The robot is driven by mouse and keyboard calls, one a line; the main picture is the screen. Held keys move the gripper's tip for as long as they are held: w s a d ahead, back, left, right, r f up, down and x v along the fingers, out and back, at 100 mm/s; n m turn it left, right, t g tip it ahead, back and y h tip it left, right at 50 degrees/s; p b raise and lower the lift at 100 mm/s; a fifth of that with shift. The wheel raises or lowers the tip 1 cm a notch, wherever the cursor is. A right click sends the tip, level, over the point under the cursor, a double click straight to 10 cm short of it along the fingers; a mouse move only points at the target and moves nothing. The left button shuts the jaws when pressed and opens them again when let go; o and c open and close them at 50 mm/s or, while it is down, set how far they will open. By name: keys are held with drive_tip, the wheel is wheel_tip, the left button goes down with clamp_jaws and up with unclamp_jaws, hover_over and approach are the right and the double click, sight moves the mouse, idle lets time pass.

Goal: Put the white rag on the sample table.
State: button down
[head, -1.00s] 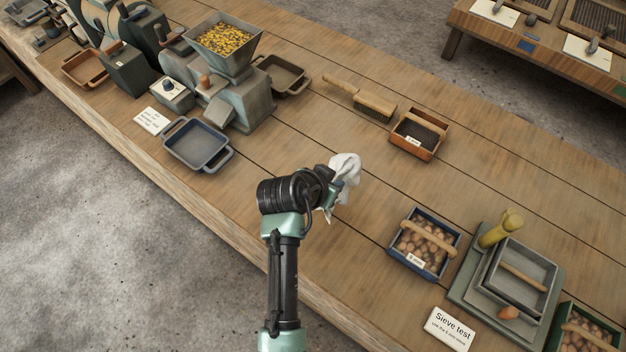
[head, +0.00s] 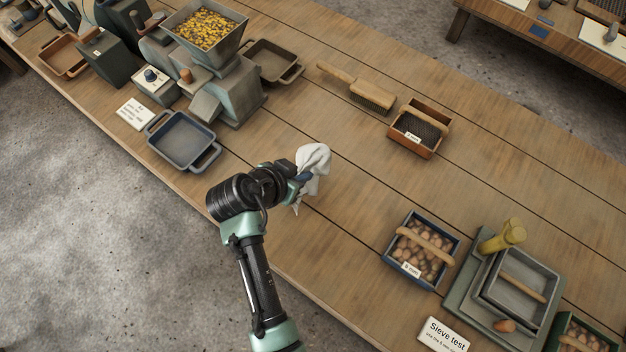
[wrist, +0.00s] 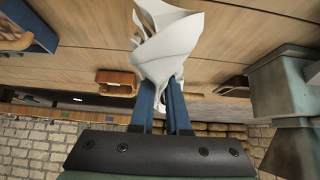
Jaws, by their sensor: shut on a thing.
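The white rag (head: 314,164) hangs crumpled from my gripper (head: 300,177) above the wooden table (head: 340,215) in the head view. In the wrist view the rag (wrist: 172,45) is pinched between the two blue fingers of my gripper (wrist: 163,85), which are shut on it. The rag's lower end droops near the tabletop; I cannot tell whether it touches. I cannot tell from the pictures which table is the sample table. A second table (head: 500,50) stands at the upper right, across a strip of floor.
A grinder with a hopper of yellow grain (head: 208,30) and a blue-grey tray (head: 181,140) stand to the left. A brush (head: 370,95) and a brown sieve box (head: 417,133) lie behind. A blue box of brown lumps (head: 420,250) and stacked sieves (head: 515,285) are right. The boards around the rag are clear.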

drive_tip(key=shift+f, duration=2.65)
drive_tip(key=shift+c, duration=0.9)
unclamp_jaws()
drive_tip(key=v, duration=1.3)
drive_tip(key=shift+w, duration=0.1)
